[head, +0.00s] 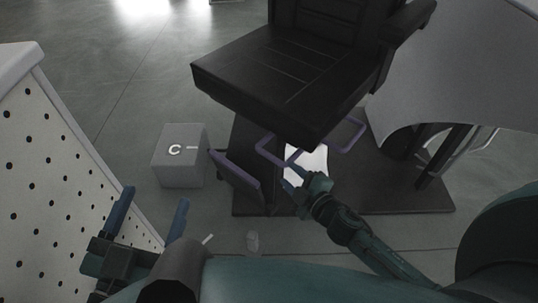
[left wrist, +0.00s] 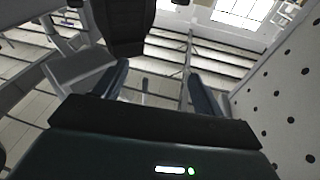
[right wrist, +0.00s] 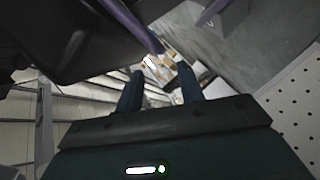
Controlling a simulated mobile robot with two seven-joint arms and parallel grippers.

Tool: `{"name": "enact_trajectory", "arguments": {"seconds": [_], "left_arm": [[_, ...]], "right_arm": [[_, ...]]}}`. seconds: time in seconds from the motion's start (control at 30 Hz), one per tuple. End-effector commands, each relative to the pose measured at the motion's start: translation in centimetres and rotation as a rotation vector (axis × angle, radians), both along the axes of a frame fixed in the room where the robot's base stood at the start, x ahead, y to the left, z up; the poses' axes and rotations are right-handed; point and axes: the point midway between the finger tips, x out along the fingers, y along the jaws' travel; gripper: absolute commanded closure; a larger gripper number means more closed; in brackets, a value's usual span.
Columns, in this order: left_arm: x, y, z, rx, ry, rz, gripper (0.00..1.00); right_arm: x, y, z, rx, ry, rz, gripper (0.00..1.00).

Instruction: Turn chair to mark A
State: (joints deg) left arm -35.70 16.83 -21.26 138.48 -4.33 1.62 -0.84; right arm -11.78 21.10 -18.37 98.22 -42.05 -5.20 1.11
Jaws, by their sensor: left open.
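A black office chair (head: 285,75) stands at the top centre of the head view, its back away from me. Purple bars, one a looped handle (head: 268,150), show below the seat, and a purple bar (right wrist: 125,20) crosses the right wrist view. A grey cube marked C (head: 180,165) stands left of the chair. I cannot make out a mark A. My right gripper (head: 303,184) is just below the seat's front edge, close to the loop; its fingers are apart with nothing visible between them. My left gripper (head: 148,215) is open and empty at the lower left.
A white perforated panel (head: 60,170) rises along the left side. A dark base plate (head: 390,200) lies under the chair, with a white patch (head: 312,163) beyond my right gripper. A grey curved tabletop (head: 460,70) is at the right. Floor at upper left is clear.

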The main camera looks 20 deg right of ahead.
Motion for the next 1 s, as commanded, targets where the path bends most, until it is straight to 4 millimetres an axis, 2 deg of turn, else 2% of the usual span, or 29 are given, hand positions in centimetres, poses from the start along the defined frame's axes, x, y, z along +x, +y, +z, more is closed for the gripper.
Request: {"name": "enact_trajectory", "arguments": {"seconds": [0.1, 0.3, 0.5, 0.63, 0.93, 1.0], "left_arm": [[-0.1, -0.1, -0.6, -0.018, 0.007, -0.005, 0.30], [-0.1, -0.2, -0.2, -0.052, -0.005, -0.019, 0.30], [0.2, -0.4, 0.9, -0.053, -0.068, -0.033, 0.30], [0.4, -0.3, 1.9, -0.047, -0.118, -0.040, 0.30], [0.6, -0.1, 2.3, -0.039, -0.137, -0.035, 0.30], [0.7, -0.1, 2.2, -0.039, -0.135, -0.034, 0.30]], "right_arm": [[2.6, 0.7, -0.7, -0.001, -0.004, 0.001, 0.62], [6.3, 1.8, -1.6, 0.002, -0.004, 0.001, 0.62], [8.8, 2.5, -2.1, 0.001, -0.002, 0.000, 0.62], [9.5, 2.7, -2.2, 0.002, -0.001, 0.000, 0.62], [9.6, 2.8, -2.2, 0.003, 0.001, -0.001, 0.62], [9.6, 2.8, -2.2, 0.003, 0.000, 0.000, 0.68]]}}
